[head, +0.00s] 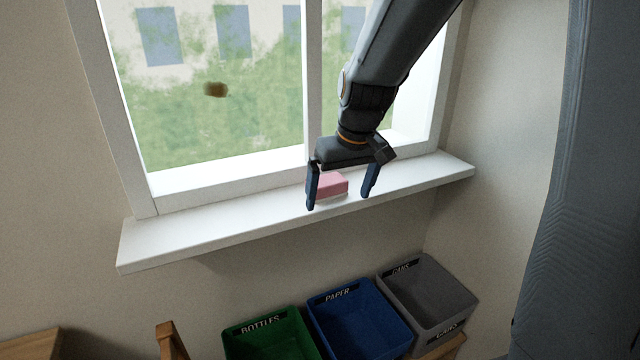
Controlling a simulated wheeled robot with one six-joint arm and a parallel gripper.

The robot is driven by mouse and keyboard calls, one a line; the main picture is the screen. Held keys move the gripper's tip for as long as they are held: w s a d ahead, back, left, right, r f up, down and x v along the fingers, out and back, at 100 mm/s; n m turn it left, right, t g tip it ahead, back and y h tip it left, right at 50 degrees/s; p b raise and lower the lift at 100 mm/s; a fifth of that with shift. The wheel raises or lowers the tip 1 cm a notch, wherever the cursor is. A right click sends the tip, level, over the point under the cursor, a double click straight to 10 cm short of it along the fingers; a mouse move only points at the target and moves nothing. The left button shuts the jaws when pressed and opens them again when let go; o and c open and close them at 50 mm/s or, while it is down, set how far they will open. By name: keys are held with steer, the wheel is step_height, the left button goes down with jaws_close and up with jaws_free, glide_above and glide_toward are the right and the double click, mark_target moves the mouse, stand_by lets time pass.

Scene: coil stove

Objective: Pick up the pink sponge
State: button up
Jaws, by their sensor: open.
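The pink sponge (332,185) lies on the white window sill (215,232), right of the middle of the sill. My gripper (340,202) comes down from the upper right and is open. Its left finger overlaps the left end of the sponge in the picture, and its right finger is to the right of the sponge with a gap. The sponge shows between the two fingers. I cannot tell from this view whether either finger touches it or how deep the fingers are relative to it.
The window frame (312,80) rises behind the sill. Below stand a green BOTTLES bin (268,338), a blue PAPER bin (358,318) and a grey CANS bin (428,290). Wooden furniture (170,340) shows at the lower left. The left part of the sill is bare.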

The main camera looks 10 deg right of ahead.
mark_target(327, 180)
steer(key=shift+n+t, duration=0.4)
steer(key=shift+t, duration=0.1)
steer(key=w+r, duration=0.1)
steer(key=w, duration=0.1)
steer(key=w+r, duration=0.1)
steer(key=w, duration=0.1)
steer(key=w+r, duration=0.1)
steer(key=w, duration=0.1)
steer(key=shift+w+r+p, duration=0.1)
steer(key=shift+w+p, duration=0.2)
steer(key=shift+p, duration=0.1)
steer(key=shift+p+x, duration=1.05)
steer(key=shift+x, duration=1.75)
steer(key=shift+w+a, duration=0.1)
steer(key=c, duration=1.1)
steer(key=shift+r, duration=0.1)
step_height(327, 180, up, 10)
steer(key=shift+b, duration=1.2)
